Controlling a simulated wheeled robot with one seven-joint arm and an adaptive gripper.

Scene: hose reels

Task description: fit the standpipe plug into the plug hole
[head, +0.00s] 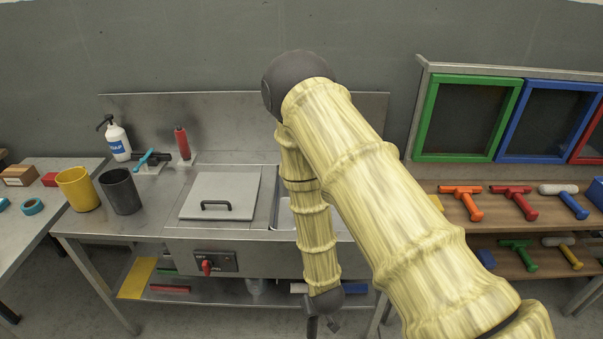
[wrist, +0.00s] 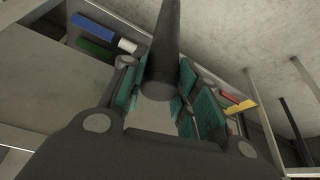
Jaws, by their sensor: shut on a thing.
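My gripper (head: 322,325) is at the bottom of the head view, low in front of the counter's front edge and partly cut off. In the wrist view its teal-padded fingers (wrist: 166,97) are shut on a dark grey round tube, which I take to be the standpipe plug (wrist: 163,45). The tube runs out past the fingers to the top edge of the picture. In the head view I cannot make it out clearly. The sink basin (head: 286,216) shows only in part behind my arm. The plug hole is hidden.
A square lid with a black handle (head: 220,196) lies left of the basin. A red rotary switch (head: 207,265) is on the counter front. Yellow (head: 77,190) and black (head: 121,192) cups stand at left. The shelf below holds coloured items. Tool shelves (head: 510,235) stand at right.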

